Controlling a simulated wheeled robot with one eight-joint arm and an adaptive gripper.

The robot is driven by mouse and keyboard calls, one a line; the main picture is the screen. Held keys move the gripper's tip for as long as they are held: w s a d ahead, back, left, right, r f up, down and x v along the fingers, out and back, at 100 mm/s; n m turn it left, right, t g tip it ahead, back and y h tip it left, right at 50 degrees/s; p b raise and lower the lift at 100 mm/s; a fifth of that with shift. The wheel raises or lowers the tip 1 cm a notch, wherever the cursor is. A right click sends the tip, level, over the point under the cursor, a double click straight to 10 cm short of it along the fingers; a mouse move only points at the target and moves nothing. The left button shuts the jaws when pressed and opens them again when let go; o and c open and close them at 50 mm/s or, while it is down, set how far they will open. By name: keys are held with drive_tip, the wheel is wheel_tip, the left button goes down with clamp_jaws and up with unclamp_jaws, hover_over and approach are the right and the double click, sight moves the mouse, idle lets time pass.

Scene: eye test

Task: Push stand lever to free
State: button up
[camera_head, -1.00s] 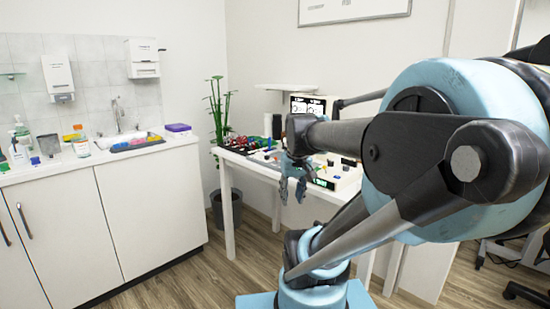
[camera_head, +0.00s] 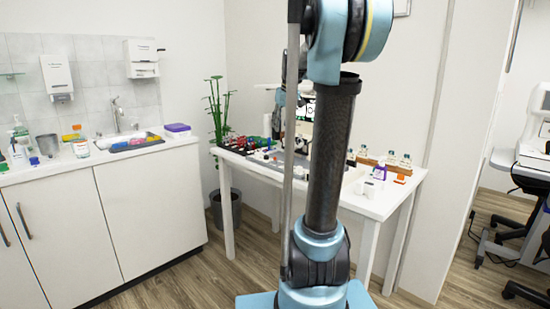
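The white table (camera_head: 375,206) with small equipment stands at the back, right of centre. I cannot make out the stand or its lever; my upright arm link covers the middle of the table. My gripper is mostly hidden behind my arm. Small dark and light-blue parts beside the thin rod, over the table, may belong to it, but its fingertips do not show clearly. I cannot tell whether it is open or touching anything.
A rack with several small bottles (camera_head: 391,158) stands at the table's back right. A purple item (camera_head: 380,172) and a white block (camera_head: 371,189) lie in front. A counter (camera_head: 150,205) with a sink is at left. A plant (camera_head: 217,110) stands between.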

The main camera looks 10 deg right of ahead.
sight(275, 158)
drive_tip(key=x, duration=1.7)
drive_tip(key=shift+w+f, duration=0.1)
drive_tip(key=shift+w, duration=0.15)
